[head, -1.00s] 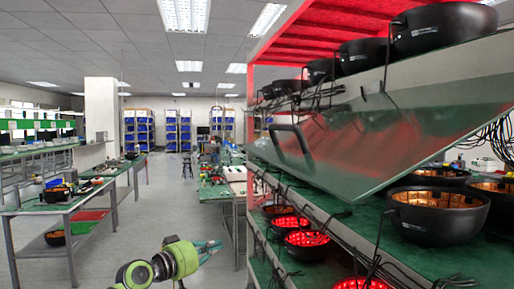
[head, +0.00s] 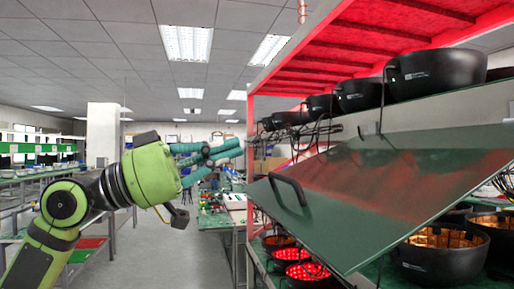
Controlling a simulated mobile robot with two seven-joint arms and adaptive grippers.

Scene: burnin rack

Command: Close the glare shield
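The glare shield (head: 390,185) is a large dark green panel on the rack at the right. It slopes from below the upper bowls down toward the aisle, standing out over the lower shelf and partly covering its bowls. A black bar handle (head: 288,190) sits at its left end. My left gripper (head: 241,148) has teal fingers, spread open and empty. In the picture it is left of and above the handle, apart from it. Depth between them is hard to judge. My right gripper is not in view.
Black bowls (head: 435,75) with cables line the rack's upper shelf. Lower bowls glow red (head: 306,272) or orange (head: 440,255). A bench (head: 215,218) with small items stands behind my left gripper. The aisle floor (head: 170,255) is clear.

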